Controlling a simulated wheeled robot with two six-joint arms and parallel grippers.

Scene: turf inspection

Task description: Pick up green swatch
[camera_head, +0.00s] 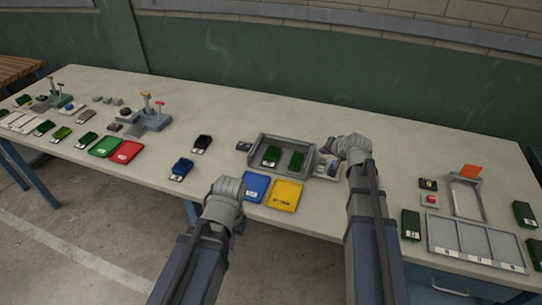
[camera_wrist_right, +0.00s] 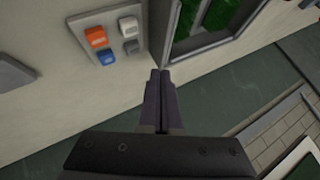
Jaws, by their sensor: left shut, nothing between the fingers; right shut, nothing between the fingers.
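Two dark green swatches lie in a grey tray (camera_head: 256,150) at the middle of the table, the left swatch (camera_head: 271,156) and the right swatch (camera_head: 296,160). In the right wrist view, green swatch surface (camera_wrist_right: 222,12) shows inside the tray wall, cut off by the top edge. My right gripper (camera_head: 331,148) is just right of the tray; its shut, empty fingers (camera_wrist_right: 160,76) show in the wrist view, apart from the swatches. My left gripper (camera_head: 229,184) is shut and empty near the table's front edge, left of the blue tray (camera_head: 256,187).
A yellow tray (camera_head: 285,195) lies beside the blue one. A button panel (camera_wrist_right: 113,38) is beside the grey tray. Green (camera_head: 104,146) and red (camera_head: 126,152) trays and several swatches lie left. A compartment tray (camera_head: 475,243) and more dark green pieces (camera_head: 411,224) are right.

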